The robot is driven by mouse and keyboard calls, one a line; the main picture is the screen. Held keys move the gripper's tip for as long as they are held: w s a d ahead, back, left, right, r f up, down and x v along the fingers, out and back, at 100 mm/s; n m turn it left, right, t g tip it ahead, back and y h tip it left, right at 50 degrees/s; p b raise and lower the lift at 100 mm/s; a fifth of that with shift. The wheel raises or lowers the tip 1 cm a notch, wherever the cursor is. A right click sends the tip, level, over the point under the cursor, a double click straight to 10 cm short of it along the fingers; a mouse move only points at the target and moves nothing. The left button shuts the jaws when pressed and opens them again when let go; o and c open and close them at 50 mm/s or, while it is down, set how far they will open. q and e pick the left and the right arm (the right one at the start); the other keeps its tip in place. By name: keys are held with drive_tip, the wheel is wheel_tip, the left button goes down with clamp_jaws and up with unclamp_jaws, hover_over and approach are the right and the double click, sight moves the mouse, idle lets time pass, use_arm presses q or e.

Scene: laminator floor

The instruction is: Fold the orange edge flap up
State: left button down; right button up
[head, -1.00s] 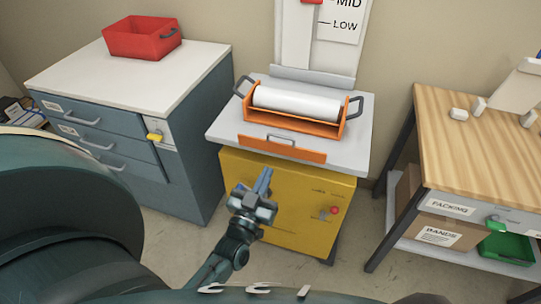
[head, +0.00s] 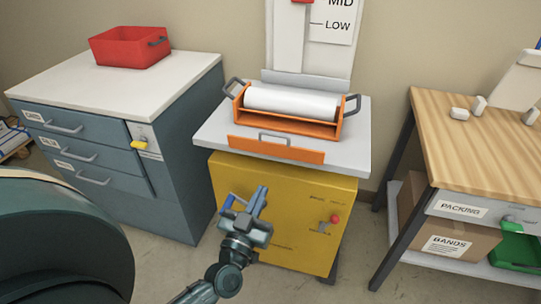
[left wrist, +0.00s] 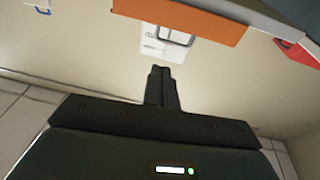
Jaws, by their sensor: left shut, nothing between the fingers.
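The orange edge flap (head: 276,150) hangs down along the front edge of the white top of the laminator stand, with a grey handle (head: 274,136) at its upper middle. The flap (left wrist: 185,17) and its handle (left wrist: 177,37) also show at the top of the left wrist view. My left gripper (head: 262,189) is below the flap, in front of the yellow cabinet, and does not touch the flap. Its fingers (left wrist: 161,70) are shut together with nothing between them. My right gripper is in neither view.
An orange tray with a white roll (head: 291,103) sits on the white top (head: 355,150). The yellow cabinet (head: 290,210) stands below. A blue-grey drawer unit (head: 170,160) with a red bin (head: 130,47) is left; a wooden table (head: 480,150) is right. Floor shows between them.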

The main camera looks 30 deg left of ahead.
use_arm(q)
drive_tip(key=a+n+y, duration=0.1)
drive_tip(key=y, duration=0.1)
approach(270, 146)
drive_tip(key=w+r, duration=0.2)
drive_tip(key=w, duration=0.1)
drive_tip(key=w+r, duration=0.3)
drive_tip(key=shift+w+a+r, duration=0.1)
drive_tip(key=shift+a+r, duration=0.05)
drive_tip(key=shift+r, duration=0.15)
